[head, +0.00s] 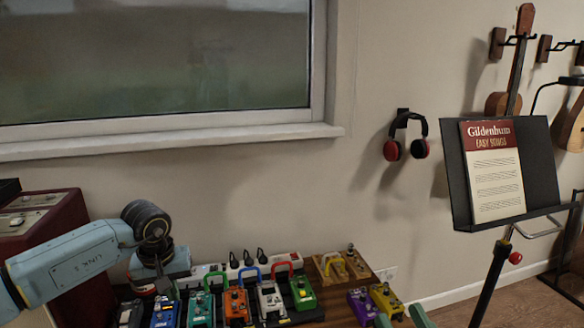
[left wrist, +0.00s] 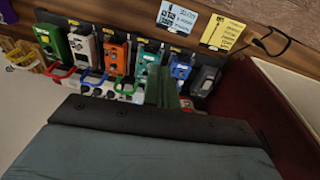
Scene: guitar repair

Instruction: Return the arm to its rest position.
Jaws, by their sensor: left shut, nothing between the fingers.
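My left arm comes in from the left in the head view, its wrist bent downward. My left gripper (head: 165,284) is low above the left end of the pedal row, partly hidden by the wrist. In the left wrist view, its green fingers (left wrist: 165,88) are together and hold nothing, in front of the pedals. My right gripper (head: 402,319) shows only as two pale green fingertips at the bottom edge of the head view.
Orange (head: 237,307), blue (head: 165,314) and green (head: 303,293) pedals stand among several others on the board. A dark red amplifier (head: 62,225) is at left. A music stand (head: 540,165) with a songbook (head: 492,170) is at right. Headphones (head: 407,135) hang on the wall.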

